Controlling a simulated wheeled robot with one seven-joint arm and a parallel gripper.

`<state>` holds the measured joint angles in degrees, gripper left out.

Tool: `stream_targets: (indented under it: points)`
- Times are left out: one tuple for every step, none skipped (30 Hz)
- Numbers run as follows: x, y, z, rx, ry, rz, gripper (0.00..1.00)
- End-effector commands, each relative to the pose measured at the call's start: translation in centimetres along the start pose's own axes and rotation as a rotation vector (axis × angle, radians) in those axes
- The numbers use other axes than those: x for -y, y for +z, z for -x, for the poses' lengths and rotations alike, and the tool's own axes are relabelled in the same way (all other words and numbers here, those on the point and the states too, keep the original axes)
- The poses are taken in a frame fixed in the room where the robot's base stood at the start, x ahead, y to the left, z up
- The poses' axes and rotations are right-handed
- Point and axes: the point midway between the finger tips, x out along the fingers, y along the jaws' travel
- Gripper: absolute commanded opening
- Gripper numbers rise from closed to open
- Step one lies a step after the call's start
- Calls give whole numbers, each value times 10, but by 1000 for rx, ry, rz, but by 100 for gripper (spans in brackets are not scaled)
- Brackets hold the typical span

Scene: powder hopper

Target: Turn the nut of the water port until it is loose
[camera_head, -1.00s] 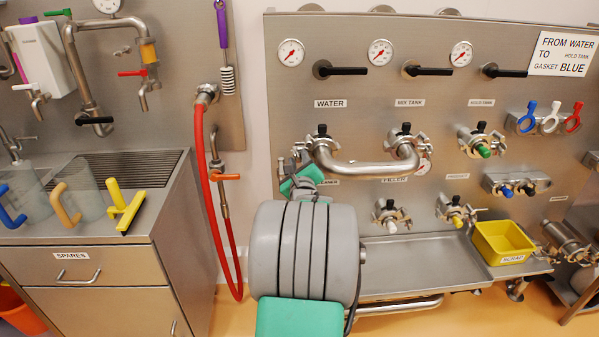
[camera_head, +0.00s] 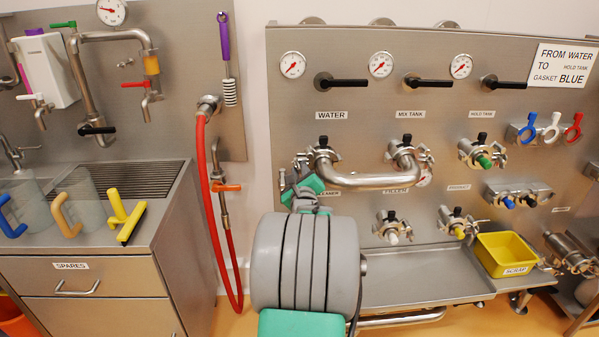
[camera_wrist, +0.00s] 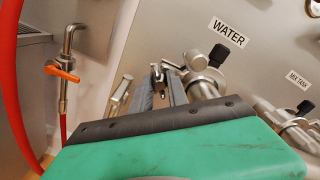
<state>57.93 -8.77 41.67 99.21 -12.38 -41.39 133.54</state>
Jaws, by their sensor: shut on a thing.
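The water port (camera_head: 322,152) is a steel clamped fitting with a black knob, below the WATER label, at the left end of a bent steel pipe (camera_head: 372,180). In the wrist view the water port (camera_wrist: 203,80) is just right of my fingers. My gripper (camera_wrist: 166,84) has dark fingers closed on a small metal piece, the clamp nut (camera_wrist: 163,70), on the port's left side. In the head view my gripper (camera_head: 300,172) is at the port's left, partly hidden by my own wrist. How loose the nut is cannot be told.
The bent pipe runs right to the mix tank port (camera_head: 405,152). A red hose (camera_head: 203,160) with an orange-handled valve (camera_head: 226,187) hangs to the left. A steel tray (camera_head: 430,275) and a yellow scrap bin (camera_head: 508,252) are below right.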

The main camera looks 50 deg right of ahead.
Motion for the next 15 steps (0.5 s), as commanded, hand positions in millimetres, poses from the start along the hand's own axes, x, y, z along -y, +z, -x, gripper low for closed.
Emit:
stream_targets:
  points:
    - [1, 0, 0, 3, -4, 16, 0]
    - [0, -1, 0, 3, -4, 36, 0]
    - [-1, -2, 0, 3, -4, 74, 0]
    - [-1, -3, 0, 4, -5, 111, 0]
    - [-1, -3, 0, 4, -6, 150, 0]
    - [-1, -3, 0, 4, -6, 202, 0]
    - [-1, -3, 0, 4, -7, 241, 0]
    - [-1, -3, 0, 4, -7, 279, 0]
    - [-1, -3, 0, 4, -7, 327, 0]
    - [-1, -3, 0, 3, -7, 361, 0]
    - [-1, -2, 0, 4, -7, 391, 0]
    - [0, -1, 0, 3, -7, 422, 0]
    - [1, -1, 0, 3, -6, 438, 0]
    - [1, 0, 0, 2, -5, 449, 0]
    - [2, 1, 0, 2, -5, 457, 0]
